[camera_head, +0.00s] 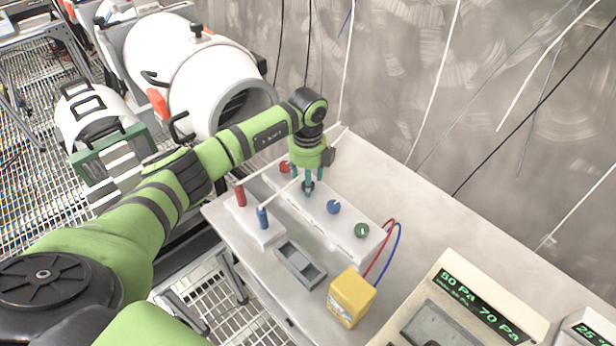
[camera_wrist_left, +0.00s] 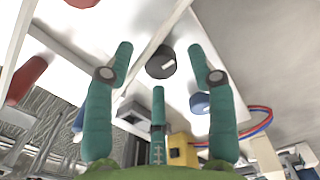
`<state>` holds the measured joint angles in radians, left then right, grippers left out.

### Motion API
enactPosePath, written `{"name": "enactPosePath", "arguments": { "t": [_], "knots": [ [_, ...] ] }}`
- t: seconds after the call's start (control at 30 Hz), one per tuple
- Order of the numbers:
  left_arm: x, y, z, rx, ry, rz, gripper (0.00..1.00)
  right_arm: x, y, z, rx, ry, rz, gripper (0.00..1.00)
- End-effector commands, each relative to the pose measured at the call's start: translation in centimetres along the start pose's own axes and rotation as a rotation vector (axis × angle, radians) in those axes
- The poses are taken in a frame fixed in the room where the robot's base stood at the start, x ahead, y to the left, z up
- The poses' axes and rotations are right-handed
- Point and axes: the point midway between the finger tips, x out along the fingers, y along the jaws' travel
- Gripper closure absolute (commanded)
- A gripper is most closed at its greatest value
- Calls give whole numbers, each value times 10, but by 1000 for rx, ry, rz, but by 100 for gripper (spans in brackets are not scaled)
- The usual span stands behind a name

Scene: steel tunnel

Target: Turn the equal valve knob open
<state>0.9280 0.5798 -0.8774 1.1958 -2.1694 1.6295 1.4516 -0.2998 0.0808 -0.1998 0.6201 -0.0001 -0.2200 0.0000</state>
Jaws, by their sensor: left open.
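A white valve panel (camera_head: 345,238) on the bench carries a row of knobs: red (camera_head: 285,167), dark grey or black (camera_head: 308,189), blue (camera_head: 333,207) and green (camera_head: 361,230). I cannot read which label says equal. My left gripper (camera_head: 307,180) points down over the black knob, its fingers open. In the left wrist view the black knob (camera_wrist_left: 160,62), with a white pointer mark, lies between the spread green fingers (camera_wrist_left: 160,75) and appears untouched. The blue knob (camera_wrist_left: 200,103) is partly behind one finger. My right gripper is in neither view.
A white block with a red handle (camera_head: 240,196) and a blue handle (camera_head: 263,218) stands left of the panel. A grey tray (camera_head: 300,264), yellow box (camera_head: 351,297) and pressure display (camera_head: 468,305) are nearer. A wall (camera_head: 400,80) rises behind; the bench behind the panel is clear.

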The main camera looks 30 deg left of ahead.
Motion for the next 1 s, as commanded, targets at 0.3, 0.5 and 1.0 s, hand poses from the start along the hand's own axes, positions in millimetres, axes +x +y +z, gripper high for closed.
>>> {"name": "enactPosePath", "arguments": {
  "t": [0.3, 0.5, 1.0],
  "knots": [
    [8, 0, 0, 2, 0, -1, 44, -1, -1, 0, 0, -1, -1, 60],
    [7, 0, 0, 2, 0, -1, 100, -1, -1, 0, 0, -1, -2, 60],
    [9, 0, 0, 86, -1, -1, 100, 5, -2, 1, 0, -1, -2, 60]
  ]
}}
